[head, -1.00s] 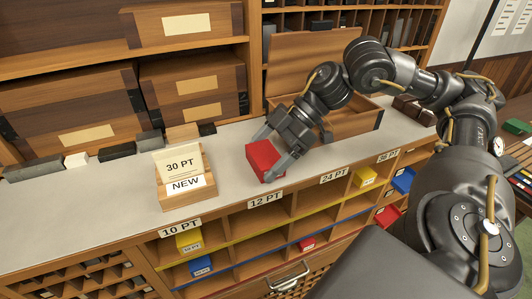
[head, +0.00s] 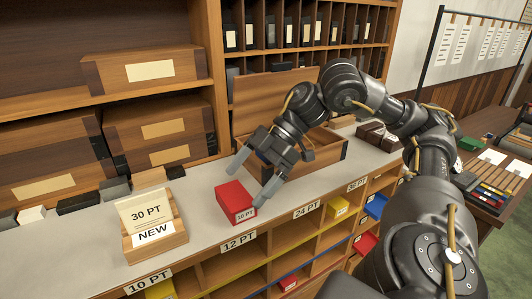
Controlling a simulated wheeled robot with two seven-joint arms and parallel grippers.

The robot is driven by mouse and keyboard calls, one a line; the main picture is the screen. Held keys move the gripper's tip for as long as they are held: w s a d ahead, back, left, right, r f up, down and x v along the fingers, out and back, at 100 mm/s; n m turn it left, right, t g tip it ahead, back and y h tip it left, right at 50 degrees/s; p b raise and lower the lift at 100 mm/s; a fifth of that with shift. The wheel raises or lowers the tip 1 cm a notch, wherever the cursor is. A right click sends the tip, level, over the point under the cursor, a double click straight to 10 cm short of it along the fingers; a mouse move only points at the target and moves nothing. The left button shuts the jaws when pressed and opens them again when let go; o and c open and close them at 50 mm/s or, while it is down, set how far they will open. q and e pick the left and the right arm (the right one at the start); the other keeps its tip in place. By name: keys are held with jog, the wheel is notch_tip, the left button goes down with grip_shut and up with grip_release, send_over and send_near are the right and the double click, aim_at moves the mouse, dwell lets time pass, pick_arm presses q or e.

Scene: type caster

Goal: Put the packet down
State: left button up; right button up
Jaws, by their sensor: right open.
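The red packet (head: 235,203), with a white "10 PT" label on its front end, sits on the light grey counter top (head: 205,232) above the slot labelled 12 PT. My right gripper (head: 248,187) is open above and around the packet's far right side, with one finger beyond it and one near its labelled end. Whether a finger touches the packet cannot be told. My left gripper is not in view.
A wooden holder with a "30 PT NEW" card (head: 150,222) stands left of the packet. An open wooden box (head: 318,160) stands behind my gripper. Labelled pigeonholes with yellow, blue and red packets lie below the counter's front edge.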

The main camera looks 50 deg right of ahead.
jog(key=v, duration=0.7)
jog(key=shift+d, duration=0.2)
jog(key=shift+s+r, duration=0.1)
jog(key=shift+r, duration=0.05)
